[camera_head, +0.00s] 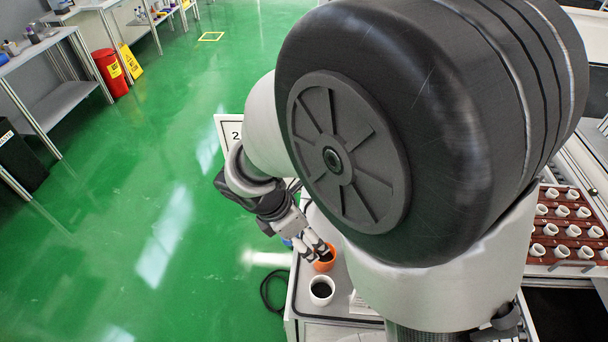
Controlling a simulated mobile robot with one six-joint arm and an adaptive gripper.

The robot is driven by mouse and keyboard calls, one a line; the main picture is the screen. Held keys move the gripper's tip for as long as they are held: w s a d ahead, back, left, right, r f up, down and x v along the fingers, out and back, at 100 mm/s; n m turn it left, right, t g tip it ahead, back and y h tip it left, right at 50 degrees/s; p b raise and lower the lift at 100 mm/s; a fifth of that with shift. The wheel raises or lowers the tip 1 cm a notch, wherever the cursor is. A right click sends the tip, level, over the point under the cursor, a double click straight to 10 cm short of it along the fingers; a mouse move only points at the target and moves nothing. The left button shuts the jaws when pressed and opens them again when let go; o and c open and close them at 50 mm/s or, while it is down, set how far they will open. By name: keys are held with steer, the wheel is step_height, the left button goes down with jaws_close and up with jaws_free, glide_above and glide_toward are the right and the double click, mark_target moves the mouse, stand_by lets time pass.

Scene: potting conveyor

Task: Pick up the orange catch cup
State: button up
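The orange catch cup (325,262) stands on a light grey bench top (304,291) below the middle of the picture. My gripper (319,250) is at the cup's upper rim, with its fingers pointing down and right toward it. The fingertips overlap the rim in this view. I cannot tell whether they touch it, or whether the fingers are closed on it. My large arm joint hides the bench to the right of the cup.
A white cup with a dark inside (321,290) stands just in front of the orange cup. A brown tray (553,240) with several white cups is at the right. A sign marked 2 (229,128) is behind the arm. The green floor at left is mostly clear.

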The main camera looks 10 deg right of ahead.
steer(key=b, duration=0.3)
glide_toward(324, 258)
steer(key=shift+d+f+b, duration=0.9)
steer(key=shift+f+b, duration=0.1)
steer(key=shift+f, duration=0.1)
steer(key=shift+d+f+b, duration=0.85)
steer(key=shift+f+b, duration=0.1)
steer(key=shift+f, duration=0.15)
steer(key=shift+s+r, duration=0.1)
steer(key=c, duration=1.1)
